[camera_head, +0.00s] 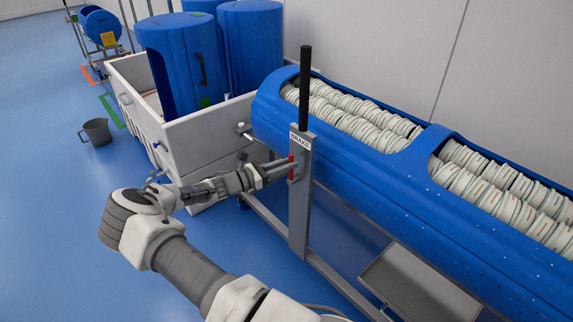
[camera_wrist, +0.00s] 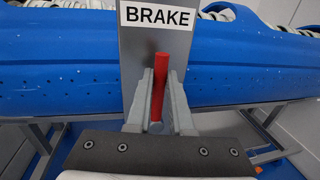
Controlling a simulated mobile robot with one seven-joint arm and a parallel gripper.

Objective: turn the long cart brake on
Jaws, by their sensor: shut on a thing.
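The long cart carries a blue perforated trough (camera_head: 350,150) filled with pale discs. A grey upright plate with a BRAKE label (camera_head: 301,137) stands at its near end. The label also shows in the wrist view (camera_wrist: 157,16). A red brake lever (camera_head: 291,167) is on the plate below the label. In the wrist view the red lever (camera_wrist: 161,75) points upward, its lower part between my fingers. My gripper (camera_head: 283,167) is shut on the lever; it also shows in the wrist view (camera_wrist: 160,110). The lever's lower end is partly hidden by the fingers.
A black post handle (camera_head: 305,85) rises above the plate. A white tub (camera_head: 205,130) with blue drums (camera_head: 180,65) stands behind my arm. A grey tray (camera_head: 415,285) sits low at the right. A grey jug (camera_head: 97,131) stands on the open blue floor at left.

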